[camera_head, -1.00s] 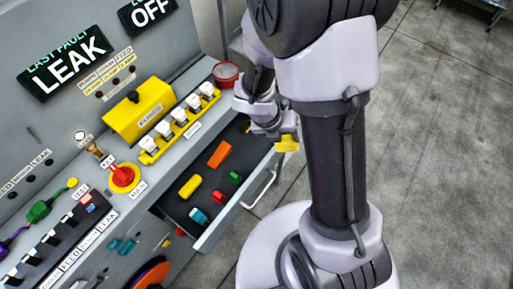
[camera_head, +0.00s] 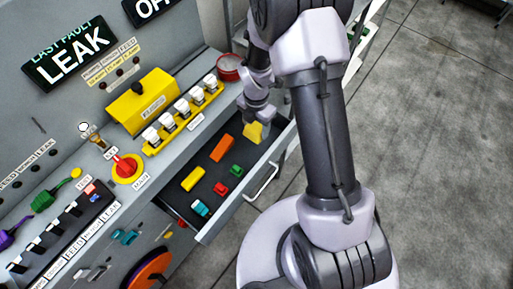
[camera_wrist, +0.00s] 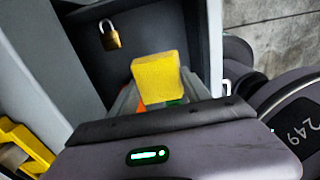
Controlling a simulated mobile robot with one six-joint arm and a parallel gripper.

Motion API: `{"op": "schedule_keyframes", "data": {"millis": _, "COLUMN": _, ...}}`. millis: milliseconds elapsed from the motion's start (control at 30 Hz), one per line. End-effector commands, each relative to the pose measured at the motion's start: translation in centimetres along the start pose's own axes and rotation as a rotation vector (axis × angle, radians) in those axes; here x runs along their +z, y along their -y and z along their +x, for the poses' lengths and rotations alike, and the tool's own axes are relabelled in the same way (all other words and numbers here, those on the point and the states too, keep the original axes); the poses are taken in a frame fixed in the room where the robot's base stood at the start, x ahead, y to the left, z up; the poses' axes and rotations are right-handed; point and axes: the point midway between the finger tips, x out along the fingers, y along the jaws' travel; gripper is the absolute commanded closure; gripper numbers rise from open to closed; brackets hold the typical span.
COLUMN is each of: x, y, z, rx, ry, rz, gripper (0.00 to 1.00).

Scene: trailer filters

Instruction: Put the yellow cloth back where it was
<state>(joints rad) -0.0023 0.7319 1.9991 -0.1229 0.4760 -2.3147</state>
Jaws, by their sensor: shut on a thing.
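The yellow cloth (camera_head: 253,131) is a folded block in the jaws of my gripper (camera_head: 258,119). It hangs at the far end of the open drawer (camera_head: 205,238). The cloth (camera_wrist: 158,78) fills the space between the fingertips in the wrist view, with the dark drawer floor beyond it. My gripper is shut on it. I cannot tell whether the cloth touches the drawer floor.
The drawer holds an orange block (camera_head: 222,148), a yellow block (camera_head: 193,180), red (camera_head: 221,188) and green (camera_head: 236,170) pieces and a teal piece (camera_head: 201,208). A brass padlock (camera_wrist: 109,36) lies in the drawer. A row of white switches (camera_head: 182,112) stands beside it.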

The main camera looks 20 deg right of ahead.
Motion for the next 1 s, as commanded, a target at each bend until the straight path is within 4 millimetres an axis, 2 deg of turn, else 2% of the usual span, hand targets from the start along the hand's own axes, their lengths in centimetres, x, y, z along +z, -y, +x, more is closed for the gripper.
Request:
{"op": "schedule_keyframes", "data": {"millis": 300, "x": 0.0, "y": 0.0, "z": 7.1, "rx": 0.000, "ry": -0.001, "rz": 0.000, "gripper": 0.77}}
{"op": "schedule_keyframes", "data": {"millis": 467, "x": 0.0, "y": 0.1, "z": 10.0, "rx": -0.001, "ry": -0.001, "rz": 0.000, "gripper": 0.77}}
{"op": "schedule_keyframes", "data": {"millis": 767, "x": 0.0, "y": 0.0, "z": 10.1, "rx": 0.001, "ry": 0.000, "rz": 0.000, "gripper": 0.77}}
{"op": "schedule_keyframes", "data": {"millis": 800, "x": 0.0, "y": 0.0, "z": 10.2, "rx": 0.001, "ry": 0.000, "rz": 0.000, "gripper": 0.42}}
{"op": "schedule_keyframes", "data": {"millis": 900, "x": 0.0, "y": 0.0, "z": 10.1, "rx": 0.001, "ry": 0.000, "rz": 0.000, "gripper": 0.23}}
{"op": "schedule_keyframes", "data": {"millis": 1000, "x": 0.0, "y": 0.0, "z": 10.1, "rx": 0.001, "ry": 0.000, "rz": 0.000, "gripper": 0.23}}
